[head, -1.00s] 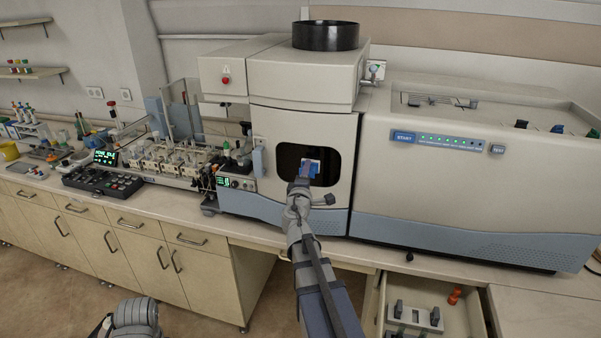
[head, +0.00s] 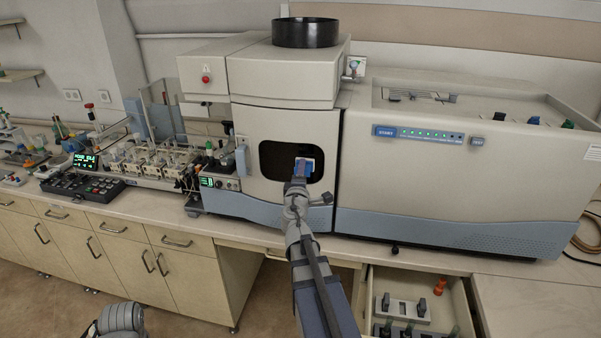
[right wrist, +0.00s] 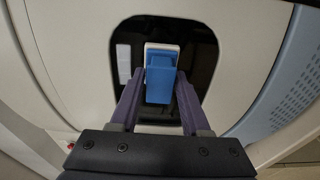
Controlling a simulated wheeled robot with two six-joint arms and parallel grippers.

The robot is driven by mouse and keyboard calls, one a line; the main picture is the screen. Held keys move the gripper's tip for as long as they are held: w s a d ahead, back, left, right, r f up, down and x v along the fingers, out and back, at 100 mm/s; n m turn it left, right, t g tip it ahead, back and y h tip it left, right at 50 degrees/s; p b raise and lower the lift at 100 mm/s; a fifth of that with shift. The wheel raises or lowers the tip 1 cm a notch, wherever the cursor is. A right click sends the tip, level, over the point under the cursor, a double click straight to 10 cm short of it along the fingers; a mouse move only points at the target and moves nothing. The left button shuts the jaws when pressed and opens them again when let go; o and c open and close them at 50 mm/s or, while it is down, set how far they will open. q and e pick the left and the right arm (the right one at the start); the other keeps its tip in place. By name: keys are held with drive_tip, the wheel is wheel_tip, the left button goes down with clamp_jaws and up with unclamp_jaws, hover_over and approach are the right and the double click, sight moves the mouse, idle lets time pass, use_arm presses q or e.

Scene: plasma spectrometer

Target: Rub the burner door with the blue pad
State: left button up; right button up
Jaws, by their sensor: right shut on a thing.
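The burner door (head: 285,110) is the pale front panel of the spectrometer, with a dark rounded window (head: 272,163); the window also shows in the right wrist view (right wrist: 200,55). My right gripper (head: 300,178) is shut on the blue pad (head: 304,167), in front of the window's right part. In the right wrist view, the fingers (right wrist: 159,88) grip the blue pad (right wrist: 160,80) from both sides. Its white face (right wrist: 162,46) points at the window. I cannot tell whether it touches.
The spectrometer's wide housing (head: 460,190) stands right of the door. A control box (head: 218,182) and a bench of small instruments (head: 150,160) stand left of it. An open drawer (head: 462,300) holding parts juts out below the counter, right of my right arm.

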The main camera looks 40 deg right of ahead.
drive_tip(key=shift+w, duration=0.15)
drive_tip(key=shift+w+a, duration=1.15)
drive_tip(key=shift+w, duration=0.1)
drive_tip(key=shift+w+a, duration=1.1)
drive_tip(key=shift+w, duration=0.3)
drive_tip(key=shift+w, duration=0.1)
drive_tip(key=shift+w+a, duration=1.25)
drive_tip(key=shift+w, duration=0.05)
clamp_jaws()
drive_tip(key=shift+s, duration=0.1)
